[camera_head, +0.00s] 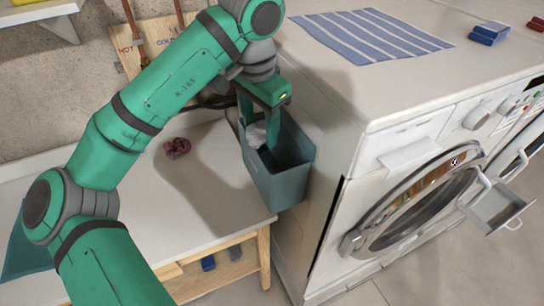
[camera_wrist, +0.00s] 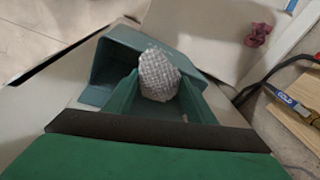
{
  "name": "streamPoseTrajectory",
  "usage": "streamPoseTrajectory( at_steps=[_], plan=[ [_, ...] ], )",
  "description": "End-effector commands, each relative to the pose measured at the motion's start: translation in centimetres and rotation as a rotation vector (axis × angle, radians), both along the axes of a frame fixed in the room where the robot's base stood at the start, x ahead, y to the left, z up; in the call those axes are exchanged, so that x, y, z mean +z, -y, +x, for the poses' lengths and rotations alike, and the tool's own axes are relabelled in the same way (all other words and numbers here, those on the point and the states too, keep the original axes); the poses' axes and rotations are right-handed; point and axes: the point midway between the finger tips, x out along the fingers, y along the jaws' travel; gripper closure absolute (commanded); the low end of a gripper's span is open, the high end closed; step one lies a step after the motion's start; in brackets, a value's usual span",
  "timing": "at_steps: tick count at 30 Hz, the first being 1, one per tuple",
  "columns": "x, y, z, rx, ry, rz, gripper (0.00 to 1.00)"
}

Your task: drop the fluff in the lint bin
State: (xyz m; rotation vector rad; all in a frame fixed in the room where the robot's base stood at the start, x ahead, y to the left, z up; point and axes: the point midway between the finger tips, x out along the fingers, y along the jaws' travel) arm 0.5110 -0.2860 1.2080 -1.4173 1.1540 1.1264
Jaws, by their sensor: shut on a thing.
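The fluff (camera_wrist: 159,75) is a small grey-white textured lump. My gripper (camera_head: 255,130) is shut on the fluff, which also shows pale between the fingers in the head view (camera_head: 256,136). The lint bin (camera_head: 279,178) is a teal open-topped box against the side of the white washing machine, by the table's end. In the head view my gripper and the fluff are at the bin's mouth, toward its left side. In the wrist view the bin (camera_wrist: 108,62) lies behind the fluff. I cannot tell how far the fluff is above or inside the rim.
The white machine (camera_head: 330,130) stands right of the bin, with a striped cloth (camera_head: 372,36) on top and an open drawer (camera_head: 497,206) at its front. A dark red crumpled thing (camera_head: 177,148) lies on the table (camera_head: 215,200). Pipes and a hot/cold board (camera_head: 160,38) are behind.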

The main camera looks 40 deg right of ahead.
Motion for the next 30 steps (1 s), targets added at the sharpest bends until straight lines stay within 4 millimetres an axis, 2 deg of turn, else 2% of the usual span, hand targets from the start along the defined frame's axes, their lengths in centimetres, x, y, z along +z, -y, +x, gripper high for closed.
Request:
streamPoseTrajectory(
  at_steps=[5,15,25,30],
  plan=[
    [-0.2,2.8,-0.7,-0.002,0.000,0.000,0.70],
    [-6.3,2.4,-0.6,0.000,0.000,0.002,0.70],
    [-8.8,2.5,-0.6,0.000,0.000,0.000,0.70],
    [-11.0,2.4,-0.6,0.000,-0.001,0.001,0.70]
  ],
)
